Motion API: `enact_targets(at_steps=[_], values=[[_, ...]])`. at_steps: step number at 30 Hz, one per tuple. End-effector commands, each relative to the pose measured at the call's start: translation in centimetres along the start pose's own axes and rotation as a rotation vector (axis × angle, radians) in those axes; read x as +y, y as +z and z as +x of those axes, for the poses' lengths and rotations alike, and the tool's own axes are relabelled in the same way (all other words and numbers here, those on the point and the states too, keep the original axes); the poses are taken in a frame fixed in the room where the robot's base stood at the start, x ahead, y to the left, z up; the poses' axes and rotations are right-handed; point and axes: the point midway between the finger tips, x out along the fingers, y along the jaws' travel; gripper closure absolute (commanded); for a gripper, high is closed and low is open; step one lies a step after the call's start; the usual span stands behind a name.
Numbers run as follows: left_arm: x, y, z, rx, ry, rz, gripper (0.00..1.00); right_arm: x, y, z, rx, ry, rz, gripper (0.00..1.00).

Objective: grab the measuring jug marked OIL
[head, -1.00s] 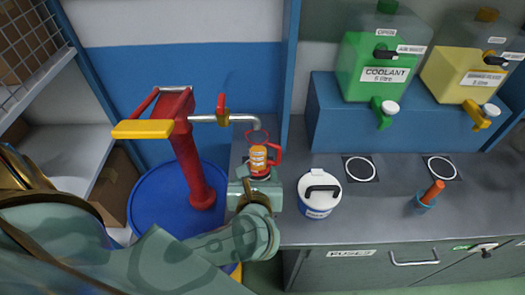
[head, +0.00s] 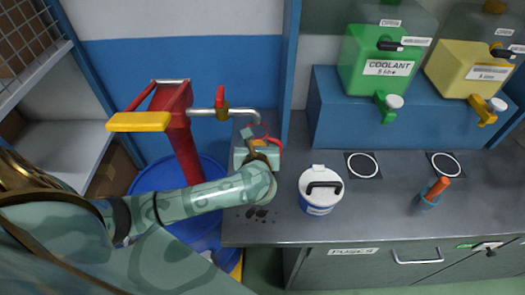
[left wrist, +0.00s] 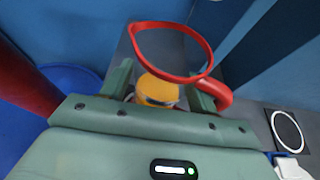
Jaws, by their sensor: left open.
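The measuring jug has a red rim and a red handle (head: 275,145). It stands at the back left of the grey counter, below the pump's spout. In the head view my left gripper (head: 257,143) hides most of its body and any marking. In the left wrist view the jug (left wrist: 157,92) shows its large red rim and orange-yellow body. My left gripper's two fingers (left wrist: 162,84) are open, one on either side of the body. I cannot tell whether they touch it. My right gripper is not in view.
A red pump with a yellow handle (head: 138,121) stands on a blue drum (head: 213,172) at left. A white-and-blue lidded tub (head: 318,205) stands right of my gripper. Dark spots (head: 261,213) mark the counter. Green coolant (head: 377,65) and yellow (head: 467,68) containers stand on a blue shelf.

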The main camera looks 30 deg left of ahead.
Motion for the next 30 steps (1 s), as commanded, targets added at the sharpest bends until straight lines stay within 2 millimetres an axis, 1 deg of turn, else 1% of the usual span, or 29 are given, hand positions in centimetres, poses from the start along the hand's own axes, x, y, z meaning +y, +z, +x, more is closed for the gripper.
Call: enact_targets(at_steps=[2, 3, 5, 6, 16, 19, 21, 23, 26, 30], values=[[0.0, 0.0, 0.0, 0.0, 0.0, 0.0, 0.4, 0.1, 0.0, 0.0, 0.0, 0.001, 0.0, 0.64], [0.0, 0.0, 0.0, 0.0, 0.0, 0.0, 0.51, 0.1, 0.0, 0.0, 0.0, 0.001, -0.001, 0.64], [0.0, 0.0, 0.0, 0.0, 0.0, 0.0, 0.68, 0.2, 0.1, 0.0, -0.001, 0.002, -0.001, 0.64], [0.0, 0.0, -0.1, 0.0, 0.0, 0.0, 0.79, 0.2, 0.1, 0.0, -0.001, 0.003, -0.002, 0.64], [0.0, 0.2, -0.1, -0.001, 0.0, -0.001, 0.8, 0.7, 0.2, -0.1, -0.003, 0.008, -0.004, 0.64], [-0.1, 0.9, -0.4, -0.001, -0.001, -0.002, 0.8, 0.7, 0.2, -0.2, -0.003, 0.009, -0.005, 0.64], [-0.1, 1.7, -0.8, -0.002, -0.002, -0.004, 0.8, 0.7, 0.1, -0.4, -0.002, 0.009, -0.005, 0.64], [-0.1, 0.9, -1.8, 0.003, -0.003, -0.001, 0.8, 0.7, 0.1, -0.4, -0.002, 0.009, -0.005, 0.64], [-0.1, 0.0, -3.9, 0.004, -0.003, -0.002, 0.8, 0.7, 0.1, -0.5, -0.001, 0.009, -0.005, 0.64], [-0.1, -1.5, -7.5, 0.005, -0.003, -0.002, 0.8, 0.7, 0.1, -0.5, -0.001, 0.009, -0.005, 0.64]])
